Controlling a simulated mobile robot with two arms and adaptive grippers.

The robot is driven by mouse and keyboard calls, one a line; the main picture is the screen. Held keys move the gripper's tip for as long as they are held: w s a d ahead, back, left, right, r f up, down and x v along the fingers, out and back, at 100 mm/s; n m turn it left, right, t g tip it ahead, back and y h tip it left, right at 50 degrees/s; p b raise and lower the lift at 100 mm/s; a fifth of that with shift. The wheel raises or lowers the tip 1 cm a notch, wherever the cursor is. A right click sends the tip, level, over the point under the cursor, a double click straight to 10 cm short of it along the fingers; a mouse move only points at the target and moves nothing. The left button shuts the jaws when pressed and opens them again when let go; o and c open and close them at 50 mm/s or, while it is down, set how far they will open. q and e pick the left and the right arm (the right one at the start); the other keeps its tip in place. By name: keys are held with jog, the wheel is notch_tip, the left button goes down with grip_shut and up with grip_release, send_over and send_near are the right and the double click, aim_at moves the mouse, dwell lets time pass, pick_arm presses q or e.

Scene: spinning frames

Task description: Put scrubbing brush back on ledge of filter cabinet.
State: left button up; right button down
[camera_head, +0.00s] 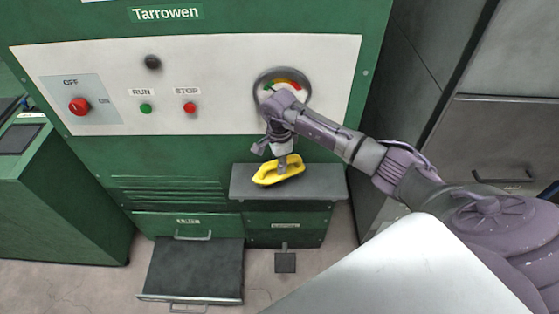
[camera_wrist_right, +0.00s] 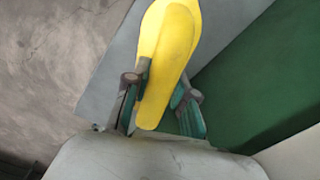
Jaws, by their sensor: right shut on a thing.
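The yellow scrubbing brush (camera_head: 279,170) is in my right gripper (camera_head: 281,160), over the grey ledge of the filter cabinet (camera_head: 325,183). In the right wrist view the brush (camera_wrist_right: 172,55) sits between the two fingers of the gripper (camera_wrist_right: 163,95), which are shut on it. The ledge (camera_wrist_right: 112,68) lies behind the brush there. I cannot tell whether the brush touches the ledge. The green filter cabinet (camera_head: 220,160) carries a white control panel. Its bristles cannot be made out. My left gripper is not in view.
A round gauge (camera_head: 275,84) is on the panel just behind my right wrist. Below, a dark drawer or tray (camera_head: 195,266) juts out at floor level. A second green cabinet (camera_head: 55,200) stands left; grey cabinets (camera_head: 500,135) stand right. The ledge's right part is bare.

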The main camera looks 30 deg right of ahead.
jog(key=shift+f, duration=0.15)
jog(key=c, duration=1)
grip_release()
jog(key=shift+o, duration=0.2)
jog(key=shift+r, duration=0.2)
jog(key=shift+w+r, duration=0.1)
jog(key=shift+r, duration=0.25)
notch_tip(320, 180, up, 11)
jog(key=b, duration=0.3)
